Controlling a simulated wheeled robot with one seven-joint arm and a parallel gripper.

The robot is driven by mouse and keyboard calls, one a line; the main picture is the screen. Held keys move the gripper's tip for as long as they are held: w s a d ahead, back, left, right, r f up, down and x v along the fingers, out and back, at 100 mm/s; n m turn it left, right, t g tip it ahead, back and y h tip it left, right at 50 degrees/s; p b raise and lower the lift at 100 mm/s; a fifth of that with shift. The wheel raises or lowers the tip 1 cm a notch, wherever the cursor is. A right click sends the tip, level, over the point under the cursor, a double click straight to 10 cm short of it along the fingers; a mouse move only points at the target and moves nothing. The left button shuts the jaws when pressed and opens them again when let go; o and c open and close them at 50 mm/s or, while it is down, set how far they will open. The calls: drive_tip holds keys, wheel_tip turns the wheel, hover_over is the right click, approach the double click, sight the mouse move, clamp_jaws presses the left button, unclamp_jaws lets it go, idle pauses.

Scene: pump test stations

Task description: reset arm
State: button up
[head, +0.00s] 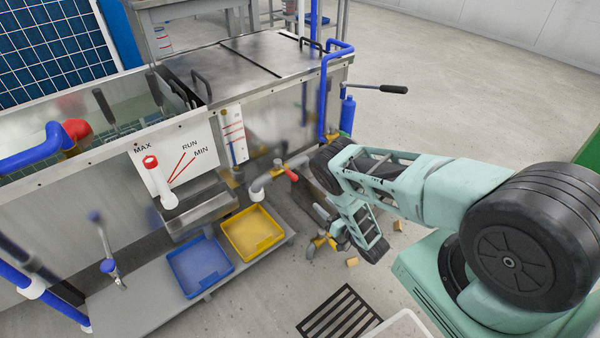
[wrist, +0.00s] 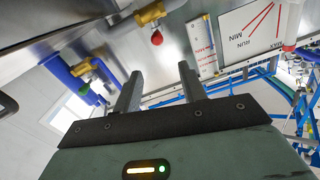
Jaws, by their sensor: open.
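My gripper shows in the wrist view (wrist: 160,80) with its two grey fingers apart and nothing between them. In the head view my arm reaches left from the right side, folds at the elbow and hangs down in front of the tank's right part. The fingers are hard to make out there. Beyond the fingers in the wrist view are a yellow valve with a red tip (wrist: 152,15) and a metal tank wall. They look apart from the fingers.
A steel tank (head: 270,65) with a MAX/RUN/MIN panel (head: 185,155) stands left of my arm. A blue tray (head: 200,268) and a yellow tray (head: 252,232) sit on its low shelf. A black-handled lever (head: 392,89) juts out right. Small blocks (head: 352,262) and a drain grate (head: 340,315) are on the floor.

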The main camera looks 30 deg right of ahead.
drive_tip(key=w+a+r+m+g+h, duration=0.2)
drive_tip(key=w+a+r+g+h, duration=0.15)
drive_tip(key=w+a+r, duration=0.75)
drive_tip(key=a+r+g+y, duration=0.2)
drive_tip(key=a+r+g, duration=0.3)
drive_tip(key=r, duration=0.4)
drive_tip(key=s+a+r+n+g+y, duration=0.1)
drive_tip(key=s+a+r+n+g, duration=0.15)
drive_tip(key=s+a+r, duration=0.55)
drive_tip(key=s+a+r+n+g, duration=0.25)
drive_tip(key=s+a+r, duration=0.25)
drive_tip(key=s+r, duration=0.4)
drive_tip(key=s+d+r+n+g+h, duration=0.1)
drive_tip(key=s+r+n, duration=0.1)
drive_tip(key=s, duration=0.6)
drive_tip(key=s+d+r+n+g+h, duration=0.1)
drive_tip(key=s+d+r+g, duration=0.15)
drive_tip(key=s, duration=0.45)
drive_tip(key=s+d+r+n+g, duration=0.1)
drive_tip(key=s+r+n, duration=0.1)
drive_tip(key=s, duration=0.6)
wheel_tip(320, 180, up, 25)
drive_tip(key=p, duration=2.5)
drive_tip(key=shift+w+a, duration=0.15)
drive_tip(key=shift+a, duration=0.15)
